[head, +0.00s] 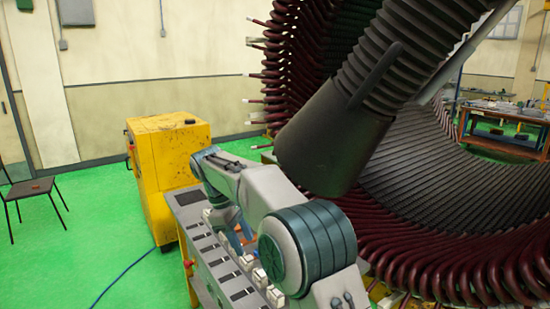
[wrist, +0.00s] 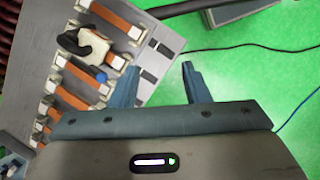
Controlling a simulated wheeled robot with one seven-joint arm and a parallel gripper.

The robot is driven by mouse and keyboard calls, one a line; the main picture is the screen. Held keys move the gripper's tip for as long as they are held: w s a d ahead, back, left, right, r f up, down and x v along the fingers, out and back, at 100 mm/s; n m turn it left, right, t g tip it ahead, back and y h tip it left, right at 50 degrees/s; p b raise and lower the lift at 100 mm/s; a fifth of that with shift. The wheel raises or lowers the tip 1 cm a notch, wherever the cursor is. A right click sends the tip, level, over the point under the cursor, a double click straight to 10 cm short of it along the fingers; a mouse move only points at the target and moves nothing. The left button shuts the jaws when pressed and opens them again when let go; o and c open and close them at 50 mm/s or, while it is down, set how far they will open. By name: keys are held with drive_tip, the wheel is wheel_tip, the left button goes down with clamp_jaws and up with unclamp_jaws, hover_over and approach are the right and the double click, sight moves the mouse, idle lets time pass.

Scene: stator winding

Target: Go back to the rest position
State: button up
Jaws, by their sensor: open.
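My gripper (wrist: 158,86) shows in the wrist view with its two blue-grey fingers apart and nothing between them. It hangs over the edge of a grey panel (wrist: 25,90), with green floor beyond. The panel carries several copper-coloured bars with white end blocks (wrist: 68,98), and a black looped part (wrist: 84,46) lies on it close to the left finger. In the head view my arm reaches over the same grey unit (head: 205,262). My gripper is mostly hidden behind the arm there.
A large stator (head: 440,180) with dark red coil ends and a thick black ribbed hose (head: 400,60) stand close on the right. A yellow cabinet (head: 170,165) is behind the panel. A chair (head: 35,195) is at far left. Green floor is free at left, crossed by a blue cable (head: 122,277).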

drive_tip(key=s+d+r+m+t+y, duration=0.1)
drive_tip(key=s+d+r+m, duration=0.15)
drive_tip(key=s+d, duration=0.4)
drive_tip(key=s+d+r+m+t+y, duration=0.1)
drive_tip(key=s+d+r+m, duration=0.1)
drive_tip(key=s+d+m, duration=0.45)
drive_tip(key=s+d+f+m+t+y, duration=0.1)
drive_tip(key=s+d+f+m, duration=0.1)
drive_tip(key=s+d, duration=0.3)
drive_tip(key=s+d+f+m+t, duration=0.1)
drive_tip(key=s+d+f+m, duration=0.2)
drive_tip(key=s, duration=0.7)
drive_tip(key=shift+d+f+y, duration=0.4)
drive_tip(key=shift+d+f, duration=0.55)
drive_tip(key=shift+d, duration=0.15)
